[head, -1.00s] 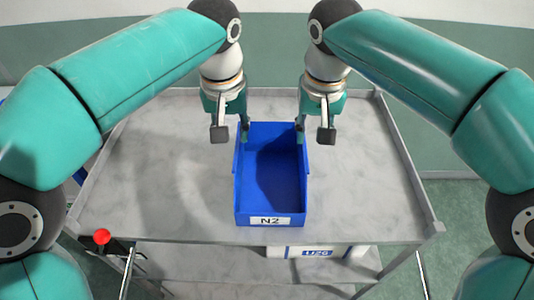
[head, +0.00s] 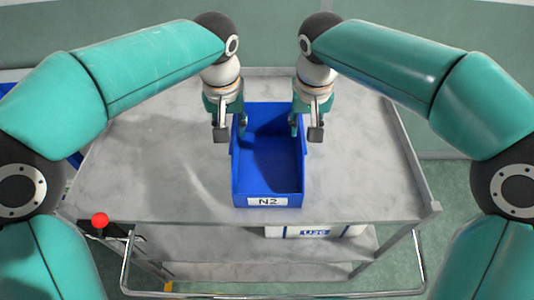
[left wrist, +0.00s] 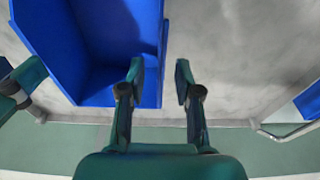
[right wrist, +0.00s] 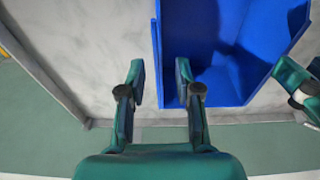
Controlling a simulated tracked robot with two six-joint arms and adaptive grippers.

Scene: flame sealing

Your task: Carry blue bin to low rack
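The blue bin (head: 267,186), labelled N2, stands upright on the grey cart top (head: 170,160), close to its front edge; it looks empty. My left gripper (head: 231,132) is at the bin's left side wall. In the left wrist view its fingers (left wrist: 160,78) are apart, with the wall's rim (left wrist: 151,60) between them. My right gripper (head: 305,130) is at the right side wall. In the right wrist view its fingers (right wrist: 159,80) are apart on either side of that wall (right wrist: 157,50). Neither gripper visibly clamps the wall. I cannot identify a low rack.
A white box (head: 345,231) with a blue label sits on the cart's lower shelf (head: 235,243). A red knob (head: 100,220) is at the cart's front left. A metal handle bar (head: 270,296) runs along the front. The cart top is clear on both sides of the bin.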

